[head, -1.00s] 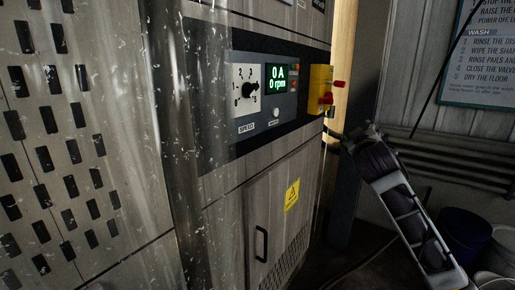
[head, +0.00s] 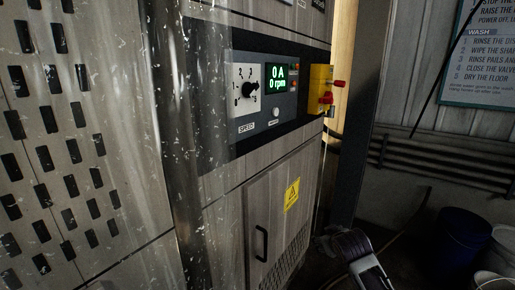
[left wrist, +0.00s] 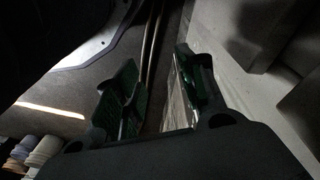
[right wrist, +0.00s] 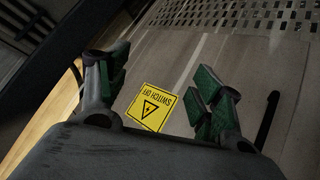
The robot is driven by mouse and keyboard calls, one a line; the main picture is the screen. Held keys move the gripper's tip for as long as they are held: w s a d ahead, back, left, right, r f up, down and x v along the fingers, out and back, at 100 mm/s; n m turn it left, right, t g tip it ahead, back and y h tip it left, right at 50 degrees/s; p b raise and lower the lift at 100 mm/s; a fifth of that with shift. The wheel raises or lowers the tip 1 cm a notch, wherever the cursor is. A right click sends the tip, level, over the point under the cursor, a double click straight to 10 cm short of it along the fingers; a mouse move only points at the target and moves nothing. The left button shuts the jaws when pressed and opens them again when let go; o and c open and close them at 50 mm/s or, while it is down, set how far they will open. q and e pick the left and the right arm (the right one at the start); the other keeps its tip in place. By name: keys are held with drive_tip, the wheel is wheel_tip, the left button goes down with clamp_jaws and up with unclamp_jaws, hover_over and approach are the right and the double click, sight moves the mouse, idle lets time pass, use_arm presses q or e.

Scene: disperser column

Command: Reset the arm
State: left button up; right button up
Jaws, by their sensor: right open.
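My right arm (head: 358,262) shows at the bottom of the head view, low beside the cabinet's lower door. In the right wrist view my right gripper (right wrist: 156,75) has its green-padded fingers apart with nothing between them. Beyond them is the yellow warning label (right wrist: 154,107) on the cabinet door, also in the head view (head: 292,195). My left gripper (left wrist: 157,85) shows only in the left wrist view, fingers apart and seemingly empty, in a dark area. The control panel has a speed knob (head: 250,87) and a display (head: 278,78) reading 0 A and 0 rpm.
A yellow switch box (head: 320,88) with red knobs sticks out from the cabinet's right edge. The lower door has a black handle (head: 261,243). A blue bin (head: 462,240) and pale pails (head: 500,250) stand on the floor at right. Stacked pails (left wrist: 40,150) show in the left wrist view.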

use_arm(q)
drive_tip(key=shift+f+p, duration=0.1)
drive_tip(key=shift+p, duration=0.4)
use_arm(e)
drive_tip(key=s+a+f+g, duration=0.2)
drive_tip(key=s+f+g, duration=0.2)
drive_tip(key=s+f, duration=1.2)
drive_tip(key=s+a+f+m+g+y, duration=0.1)
drive_tip(key=s+a+f+g, duration=0.2)
drive_tip(key=s+f, duration=1.4)
drive_tip(key=shift+s+a+f+m+g, duration=0.2)
drive_tip(key=shift+s+a+m+g, duration=0.15)
drive_tip(key=shift+s+g, duration=0.6)
use_arm(q)
drive_tip(key=shift+s+f, duration=0.1)
use_arm(e)
drive_tip(key=shift+s+f+t, duration=0.1)
drive_tip(key=shift+s+t, duration=0.15)
